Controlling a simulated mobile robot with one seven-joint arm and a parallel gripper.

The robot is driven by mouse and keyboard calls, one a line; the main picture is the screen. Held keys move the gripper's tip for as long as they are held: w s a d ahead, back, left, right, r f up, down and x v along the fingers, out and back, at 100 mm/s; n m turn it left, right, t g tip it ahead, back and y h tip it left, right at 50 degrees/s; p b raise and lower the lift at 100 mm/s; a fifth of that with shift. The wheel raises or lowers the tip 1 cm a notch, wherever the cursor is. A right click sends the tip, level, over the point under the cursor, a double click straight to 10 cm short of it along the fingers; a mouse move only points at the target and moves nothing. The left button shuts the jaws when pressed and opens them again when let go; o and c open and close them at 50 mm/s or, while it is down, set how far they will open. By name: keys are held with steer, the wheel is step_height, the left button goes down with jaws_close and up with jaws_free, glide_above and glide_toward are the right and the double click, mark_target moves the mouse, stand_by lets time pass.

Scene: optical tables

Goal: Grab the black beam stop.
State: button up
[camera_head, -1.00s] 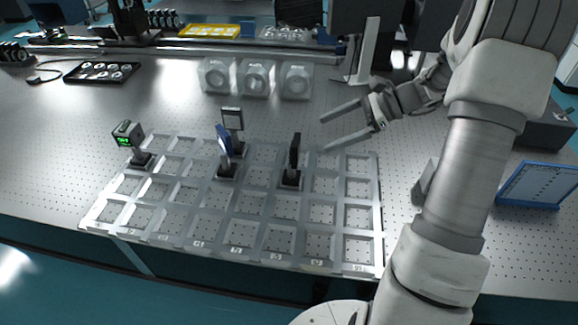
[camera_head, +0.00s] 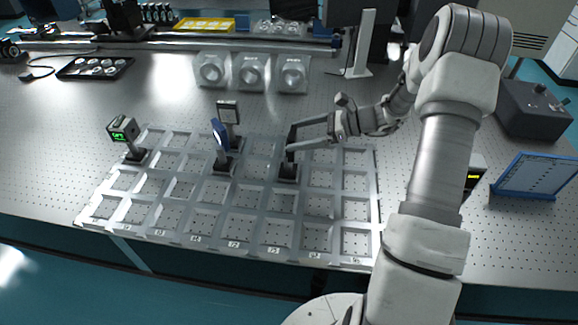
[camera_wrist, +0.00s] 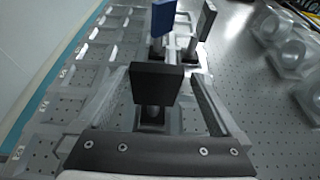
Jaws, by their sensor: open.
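The black beam stop (camera_head: 289,160) stands upright on its base in a compartment of the grey grid tray (camera_head: 232,248). In the wrist view the beam stop (camera_wrist: 156,84) shows as a dark square plate on a post, between my fingers. My gripper (camera_head: 296,134) reaches in from the right, and its fingers lie on either side of the beam stop's upper part. My gripper (camera_wrist: 158,105) is open, with a visible gap beside the plate. The near finger hides part of the beam stop in the head view.
A blue-faced optic (camera_head: 220,134) and a grey square-framed optic (camera_head: 228,111) stand left of the beam stop. A device with a green display (camera_head: 123,130) stands at the tray's left. Clear blocks (camera_head: 251,72) sit behind. Most front compartments are empty.

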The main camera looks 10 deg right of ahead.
steer(key=x, duration=0.6)
steer(key=shift+s, duration=0.25)
steer(key=shift+a+f, duration=0.1)
steer(key=shift+c, duration=0.3)
jaws_close()
